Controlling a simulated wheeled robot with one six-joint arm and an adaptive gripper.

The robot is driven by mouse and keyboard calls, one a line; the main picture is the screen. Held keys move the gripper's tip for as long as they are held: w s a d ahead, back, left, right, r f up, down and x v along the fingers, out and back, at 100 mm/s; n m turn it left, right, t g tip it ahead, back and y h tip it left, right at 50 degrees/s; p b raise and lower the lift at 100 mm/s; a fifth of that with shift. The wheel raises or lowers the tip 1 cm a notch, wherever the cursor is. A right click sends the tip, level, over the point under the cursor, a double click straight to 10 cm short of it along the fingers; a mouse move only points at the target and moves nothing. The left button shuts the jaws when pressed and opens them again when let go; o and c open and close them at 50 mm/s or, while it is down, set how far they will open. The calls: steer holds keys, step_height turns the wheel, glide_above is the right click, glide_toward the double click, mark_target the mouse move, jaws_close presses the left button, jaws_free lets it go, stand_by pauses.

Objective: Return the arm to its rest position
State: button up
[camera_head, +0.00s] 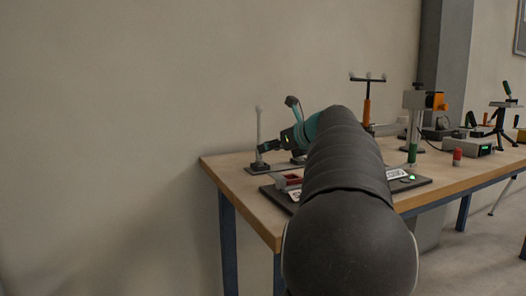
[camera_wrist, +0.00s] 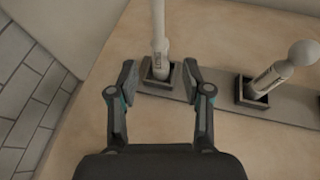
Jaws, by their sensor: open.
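My gripper (camera_wrist: 160,76) is open in the wrist view, with a finger on either side of a slim white rod (camera_wrist: 158,30). The rod stands in a dark square socket (camera_wrist: 159,82) on a grey strip and carries a small label. I cannot tell whether the fingers touch it. In the head view my arm reaches forward over the wooden table, and my gripper (camera_head: 272,146) is at the table's far left, by the white rod (camera_head: 258,125). My arm hides much of the table's middle.
A second white piece with a round top (camera_wrist: 287,66) leans in another socket at right. The wooden table (camera_head: 236,191) also bears a dark board (camera_head: 420,181), a green-and-white post (camera_head: 413,140), a red cylinder (camera_head: 457,157) and a grey box (camera_head: 470,146). A wall stands behind.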

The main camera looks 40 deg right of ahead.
steer(key=v, duration=0.6)
steer(key=a+f+n+g, duration=0.1)
steer(key=a+n, duration=0.1)
steer(key=a, duration=0.2)
steer(key=a+f+n+g+y+p, duration=0.1)
steer(key=a+f+n, duration=0.1)
steer(key=a, duration=0.3)
steer(key=a+f+n+g+p, duration=0.1)
steer(key=a+n, duration=0.3)
steer(key=a, duration=0.1)
steer(key=shift+w+a+f, duration=0.15)
steer(key=shift+w+a, duration=0.05)
steer(key=shift+w, duration=0.1)
steer(key=s+a+f+n+g+p, duration=0.1)
steer(key=s+a+f+n, duration=0.1)
steer(key=a+f+n, duration=0.3)
steer(key=s+a+f+n+g+p, duration=0.1)
steer(key=s+a+n, duration=0.25)
steer(key=a, duration=0.35)
steer(key=s+a+f+n+g+p, duration=0.1)
steer(key=s+a+f+n, duration=0.4)
steer(key=n, duration=0.4)
steer(key=s+a+f+n+g+h+p, duration=0.1)
steer(key=s+a+f+n+g+p, duration=0.1)
steer(key=s+a+f+n, duration=0.3)
steer(key=s+f+n, duration=0.2)
steer(key=s+n, duration=0.2)
steer(key=n, duration=0.1)
steer(key=shift+f, duration=0.15)
steer(key=shift+s+a, duration=0.1)
